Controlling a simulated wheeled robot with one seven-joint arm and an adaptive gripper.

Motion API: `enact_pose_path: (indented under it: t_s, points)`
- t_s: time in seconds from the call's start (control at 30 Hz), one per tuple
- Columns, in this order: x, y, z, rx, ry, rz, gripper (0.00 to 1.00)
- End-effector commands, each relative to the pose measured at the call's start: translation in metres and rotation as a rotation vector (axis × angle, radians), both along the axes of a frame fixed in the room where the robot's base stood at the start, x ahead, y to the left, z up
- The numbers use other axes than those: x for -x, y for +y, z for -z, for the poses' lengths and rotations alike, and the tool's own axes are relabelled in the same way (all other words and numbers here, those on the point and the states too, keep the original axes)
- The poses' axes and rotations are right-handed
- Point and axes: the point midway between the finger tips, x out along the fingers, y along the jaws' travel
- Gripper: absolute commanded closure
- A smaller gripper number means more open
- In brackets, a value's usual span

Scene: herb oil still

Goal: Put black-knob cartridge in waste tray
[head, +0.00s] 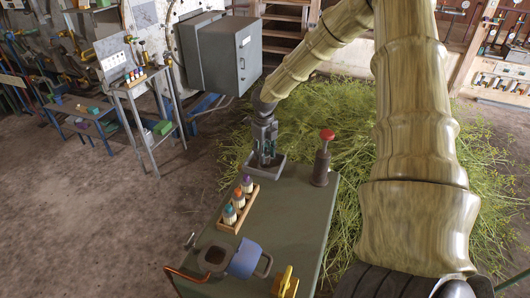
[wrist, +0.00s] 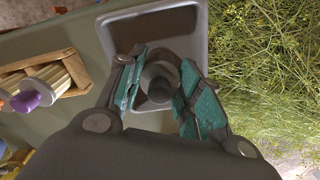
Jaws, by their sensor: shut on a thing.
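My gripper (head: 264,153) is at the far end of the green cart top, over the grey waste tray (head: 279,159). In the wrist view its teal-padded fingers (wrist: 160,92) are closed around a dark-topped cylinder, the black-knob cartridge (wrist: 158,80). The tray (wrist: 196,22) lies directly beneath and around the cartridge in that view. The cartridge's lower end is hidden, so I cannot tell whether it touches the tray floor. In the head view the fingers hide most of the cartridge.
A red-topped post (head: 322,160) stands to the right. A blue vessel (head: 245,260) and a yellow part (head: 285,283) sit nearer. The cart's middle is clear.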

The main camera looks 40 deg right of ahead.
Motion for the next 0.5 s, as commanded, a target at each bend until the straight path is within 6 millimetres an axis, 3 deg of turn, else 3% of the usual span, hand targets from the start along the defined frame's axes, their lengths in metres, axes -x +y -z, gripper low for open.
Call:
enact_pose_path:
  t_s: [0.07,0.1,0.2,0.5]
  points:
    - [0.0003,-0.0001,0.0027,0.000,0.001,0.000,0.90]
    - [0.0002,-0.0001,0.0019,0.000,0.000,0.000,0.58]
    - [0.0003,-0.0002,0.0018,0.000,0.001,0.000,0.43]
    - [0.0003,-0.0001,0.0010,0.000,0.000,0.000,0.43]
